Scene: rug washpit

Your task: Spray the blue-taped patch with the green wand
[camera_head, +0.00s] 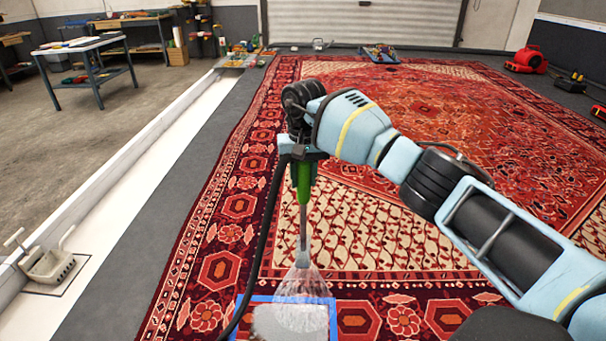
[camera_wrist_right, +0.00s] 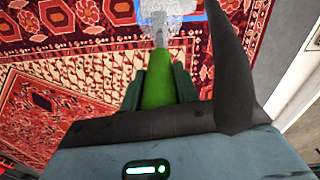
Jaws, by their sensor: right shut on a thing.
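My right gripper (camera_head: 303,165) is shut on the green wand (camera_head: 304,190), which points down toward the rug. The wand's green body also shows between the fingers in the right wrist view (camera_wrist_right: 163,85). A fan of spray (camera_head: 303,283) comes from the wand's tip. It falls on the blue-taped patch (camera_head: 262,303), at the bottom of the head view. The patch has a blue tape border and a pale, whitish area inside; its lower edge is cut off. A black hose hangs from the wand and crosses the patch's left side. My left gripper is not in view.
The patterned red rug (camera_head: 225,235) covers most of the floor. A pale channel (camera_head: 125,235) runs along its left, with a grey fixture (camera_head: 48,265) in it. A work table (camera_head: 85,45) stands back left. A red blower (camera_head: 527,60) stands back right.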

